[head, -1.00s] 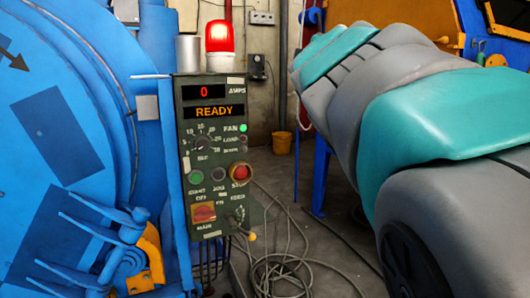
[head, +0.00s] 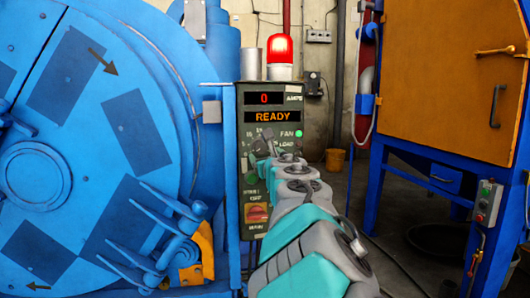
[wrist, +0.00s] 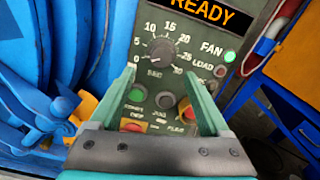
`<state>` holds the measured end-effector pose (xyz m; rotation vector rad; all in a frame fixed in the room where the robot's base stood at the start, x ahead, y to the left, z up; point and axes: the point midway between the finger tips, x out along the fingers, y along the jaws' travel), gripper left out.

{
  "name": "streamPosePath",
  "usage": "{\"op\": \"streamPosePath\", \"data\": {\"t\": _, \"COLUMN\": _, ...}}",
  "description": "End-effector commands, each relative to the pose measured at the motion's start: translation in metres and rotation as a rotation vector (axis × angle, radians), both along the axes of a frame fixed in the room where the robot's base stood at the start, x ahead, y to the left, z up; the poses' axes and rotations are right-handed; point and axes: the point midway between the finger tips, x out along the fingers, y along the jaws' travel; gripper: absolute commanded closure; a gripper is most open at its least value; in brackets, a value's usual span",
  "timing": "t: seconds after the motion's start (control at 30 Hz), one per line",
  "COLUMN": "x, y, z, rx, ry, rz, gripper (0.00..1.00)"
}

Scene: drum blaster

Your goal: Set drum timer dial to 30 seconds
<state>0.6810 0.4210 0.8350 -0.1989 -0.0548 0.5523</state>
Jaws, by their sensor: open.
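The timer dial (wrist: 161,50) is a dark round knob on the grey-green control panel (head: 285,97), with a printed scale of numbers around it. In the wrist view its pointer seems to face lower left, but the exact setting is too small to read. My gripper (wrist: 159,78) is open and empty, its two teal fingers below and either side of the dial and pointing at the panel. Whether they touch the panel cannot be told. The display (head: 273,117) reads READY, with 0 amps above.
A green button (wrist: 140,91) and a red stop button (wrist: 188,108) sit just below the dial, close to the fingers. A red main switch (head: 257,213) is lower on the panel. The blue drum (head: 60,120) stands left; an orange cabinet (head: 455,80) stands right.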

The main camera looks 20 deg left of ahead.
Motion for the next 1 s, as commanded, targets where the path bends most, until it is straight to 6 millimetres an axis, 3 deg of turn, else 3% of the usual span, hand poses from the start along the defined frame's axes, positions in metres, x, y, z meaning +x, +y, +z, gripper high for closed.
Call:
{"op": "streamPosePath", "data": {"t": 0.5, "x": 0.041, "y": 0.023, "z": 0.000, "rx": 0.007, "ry": 0.006, "rz": -0.003, "gripper": 0.20}}
{"op": "streamPosePath", "data": {"t": 1.0, "x": 0.062, "y": 0.035, "z": 0.002, "rx": 0.006, "ry": 0.001, "rz": -0.005, "gripper": 0.20}}
